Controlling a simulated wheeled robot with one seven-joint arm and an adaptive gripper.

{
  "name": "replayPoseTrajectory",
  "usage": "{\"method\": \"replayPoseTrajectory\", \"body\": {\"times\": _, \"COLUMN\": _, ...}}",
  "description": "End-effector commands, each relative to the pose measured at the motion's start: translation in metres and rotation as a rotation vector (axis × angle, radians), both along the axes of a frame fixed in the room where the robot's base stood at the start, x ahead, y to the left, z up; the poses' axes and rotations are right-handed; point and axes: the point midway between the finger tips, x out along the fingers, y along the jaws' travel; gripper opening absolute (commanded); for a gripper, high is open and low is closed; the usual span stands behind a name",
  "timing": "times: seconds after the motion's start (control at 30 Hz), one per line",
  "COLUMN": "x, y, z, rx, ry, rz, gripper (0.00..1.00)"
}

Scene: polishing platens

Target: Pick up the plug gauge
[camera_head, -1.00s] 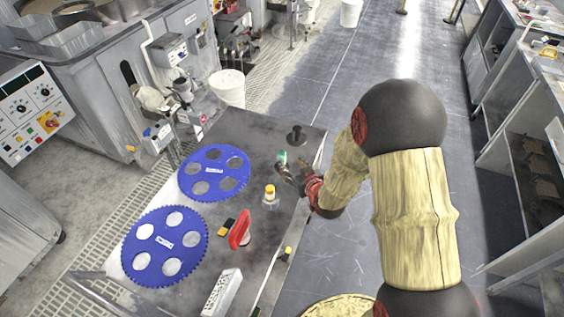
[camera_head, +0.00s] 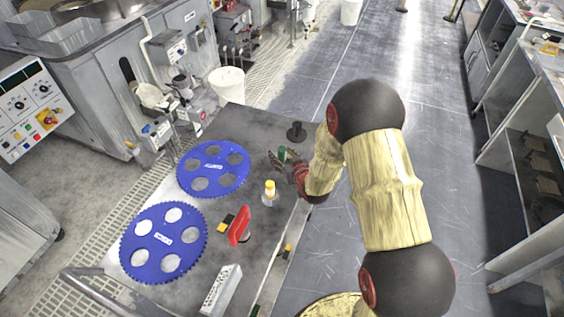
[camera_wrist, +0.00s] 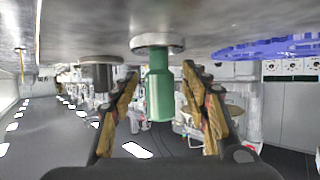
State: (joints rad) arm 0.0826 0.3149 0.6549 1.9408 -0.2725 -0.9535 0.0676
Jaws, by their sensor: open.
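The plug gauge, which I take to be the green-handled piece (camera_head: 283,152), stands upright near the far right edge of the grey table (camera_head: 250,130). In the wrist view, where the scene appears upside down, its green handle (camera_wrist: 159,92) and round metal end (camera_wrist: 157,44) against the table show clearly. My gripper (camera_head: 280,160) is open around it. In the wrist view my gripper (camera_wrist: 161,72) has one finger on each side of the handle, with a visible gap on the left and a narrower one on the right.
A black round-based piece (camera_head: 297,132) stands just beyond the gauge. A yellow-capped bottle (camera_head: 270,191), a red piece (camera_head: 239,226) and a white block (camera_head: 222,290) stand nearer. Two blue toothed discs (camera_head: 213,169) (camera_head: 163,242) lie on the left.

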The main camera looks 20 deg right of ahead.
Motion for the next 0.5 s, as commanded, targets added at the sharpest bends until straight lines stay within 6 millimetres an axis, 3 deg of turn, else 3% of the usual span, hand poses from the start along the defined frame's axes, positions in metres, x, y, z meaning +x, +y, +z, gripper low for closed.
{"method": "replayPoseTrajectory", "body": {"times": 0.13, "x": 0.0, "y": -0.0002, "z": 0.0012, "rx": 0.0, "ry": -0.001, "rz": 0.0, "gripper": 0.46}}
{"method": "replayPoseTrajectory", "body": {"times": 0.5, "x": -0.0001, "y": -0.0003, "z": 0.0014, "rx": -0.001, "ry": -0.001, "rz": 0.0, "gripper": 0.25}}
